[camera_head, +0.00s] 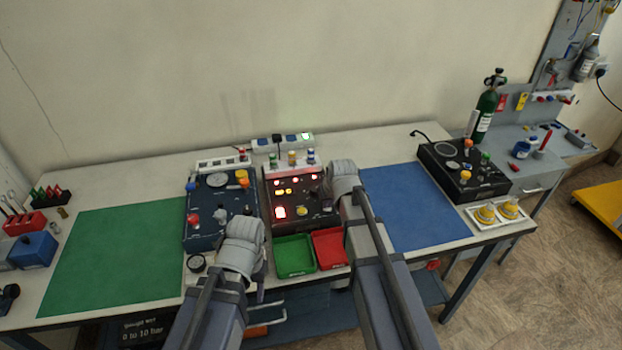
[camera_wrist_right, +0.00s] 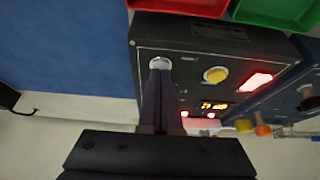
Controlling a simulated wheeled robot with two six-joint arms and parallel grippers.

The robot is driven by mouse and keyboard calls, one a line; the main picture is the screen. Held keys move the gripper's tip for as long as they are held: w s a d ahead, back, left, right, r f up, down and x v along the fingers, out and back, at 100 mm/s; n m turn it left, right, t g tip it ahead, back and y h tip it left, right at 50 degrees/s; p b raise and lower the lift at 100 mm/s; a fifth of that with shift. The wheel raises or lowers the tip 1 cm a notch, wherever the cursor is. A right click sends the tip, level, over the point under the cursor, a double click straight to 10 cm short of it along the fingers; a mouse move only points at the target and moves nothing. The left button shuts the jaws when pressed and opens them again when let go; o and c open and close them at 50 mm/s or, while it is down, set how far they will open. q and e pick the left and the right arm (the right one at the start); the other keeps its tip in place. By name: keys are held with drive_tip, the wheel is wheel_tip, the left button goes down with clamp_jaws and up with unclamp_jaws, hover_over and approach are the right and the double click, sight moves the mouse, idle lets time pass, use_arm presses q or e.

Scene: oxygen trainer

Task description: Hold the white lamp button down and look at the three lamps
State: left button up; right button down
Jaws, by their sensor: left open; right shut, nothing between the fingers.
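The dark lamp panel (camera_head: 268,212) stands mid-table with several red and amber lights glowing. In the right wrist view its white button (camera_wrist_right: 160,62) sits at the tips of my right gripper (camera_wrist_right: 160,72), which is shut and empty. The tips overlap the button's edge; I cannot tell whether it is pressed. A row of small red lamps (camera_wrist_right: 210,115) is partly hidden by the fingers. In the head view my right arm covers the panel's right side. My left gripper (camera_head: 243,232) is open and empty in front of the blue panel; its fingers are mostly hidden.
The blue panel (camera_head: 192,236) with knobs and a gauge stands left. Green (camera_head: 294,256) and red (camera_head: 330,248) trays lie in front of the lamp panel. A green mat (camera_head: 115,250) and a blue mat (camera_head: 410,205) are clear. A black box (camera_head: 465,170) stands right.

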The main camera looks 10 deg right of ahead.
drive_tip(key=shift+r, duration=0.1)
idle(0.5)
wheel_tip(320, 180, up, 7)
drive_tip(key=p, duration=0.7)
idle(0.4)
drive_tip(key=s+a+f+n+g, duration=0.1)
drive_tip(key=s+a, duration=0.3)
drive_tip(key=s, duration=0.4)
drive_tip(key=s+a+f+n+g+h, duration=0.1)
drive_tip(key=s+a, duration=0.3)
drive_tip(key=s, duration=0.4)
drive_tip(key=s+a+n+g, duration=0.1)
drive_tip(key=s+a+g, duration=0.2)
drive_tip(key=s+a, duration=0.2)
drive_tip(key=s, duration=0.3)
drive_tip(key=shift+f+g+h, duration=0.3)
drive_tip(key=shift+f, duration=0.1)
